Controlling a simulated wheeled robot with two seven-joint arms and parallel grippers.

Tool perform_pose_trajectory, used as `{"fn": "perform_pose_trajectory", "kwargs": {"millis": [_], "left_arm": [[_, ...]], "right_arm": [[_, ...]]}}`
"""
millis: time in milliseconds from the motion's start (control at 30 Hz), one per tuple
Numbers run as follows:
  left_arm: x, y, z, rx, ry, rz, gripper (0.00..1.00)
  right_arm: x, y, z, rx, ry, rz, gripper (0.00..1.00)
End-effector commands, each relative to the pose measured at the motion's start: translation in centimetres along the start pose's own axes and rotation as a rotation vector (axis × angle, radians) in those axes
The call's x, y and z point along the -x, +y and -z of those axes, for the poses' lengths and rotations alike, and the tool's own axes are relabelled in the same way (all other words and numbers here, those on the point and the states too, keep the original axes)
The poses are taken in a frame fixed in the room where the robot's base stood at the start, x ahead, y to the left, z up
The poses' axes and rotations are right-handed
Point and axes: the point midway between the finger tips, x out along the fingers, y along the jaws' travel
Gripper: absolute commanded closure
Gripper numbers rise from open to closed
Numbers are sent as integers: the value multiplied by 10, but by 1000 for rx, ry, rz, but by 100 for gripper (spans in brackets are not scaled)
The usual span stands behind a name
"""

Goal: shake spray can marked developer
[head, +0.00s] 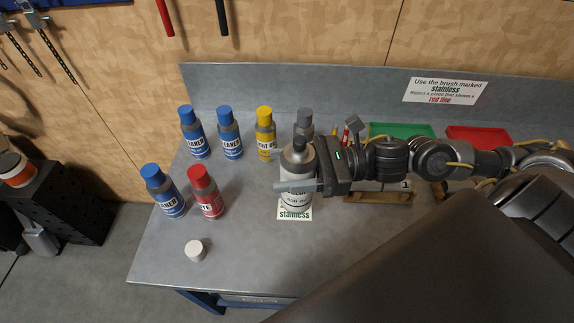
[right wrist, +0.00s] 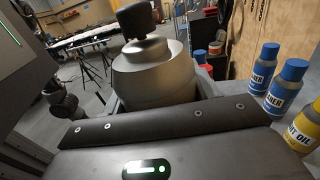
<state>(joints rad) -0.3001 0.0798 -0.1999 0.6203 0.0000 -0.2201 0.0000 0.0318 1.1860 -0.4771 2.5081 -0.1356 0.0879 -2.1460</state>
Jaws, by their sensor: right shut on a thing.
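A spray can (head: 297,163) with a white body, grey shoulder and dark cap stands upright in my right gripper. Its label is mostly covered by a finger, so I cannot read the full word. My right gripper (head: 299,185) comes from the right and is shut around the can's body. In the right wrist view the can (right wrist: 155,75) rises between the fingers, cap up. I cannot tell whether its base touches the bench. My left gripper is not in view.
Blue-capped cleaner cans (head: 230,133), a red-capped can (head: 206,192) and a yellow can (head: 265,134) stand left on the grey bench (head: 240,260). A grey-capped can (head: 304,119) is behind. A white cap (head: 196,251) lies in front. Green (head: 400,131) and red (head: 478,136) trays sit behind my arm.

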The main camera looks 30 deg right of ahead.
Motion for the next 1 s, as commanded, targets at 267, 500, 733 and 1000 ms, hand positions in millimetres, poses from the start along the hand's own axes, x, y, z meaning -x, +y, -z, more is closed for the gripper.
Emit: {"fn": "perform_pose_trajectory", "kwargs": {"millis": [267,500,733,1000], "left_arm": [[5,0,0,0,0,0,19],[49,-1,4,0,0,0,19],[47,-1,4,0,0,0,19],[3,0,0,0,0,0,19]], "right_arm": [[0,0,-6,2,-2,0,76],[0,0,-50,1,-2,0,76],[0,0,-48,1,-2,0,76],[0,0,-4,0,-2,0,76]]}}
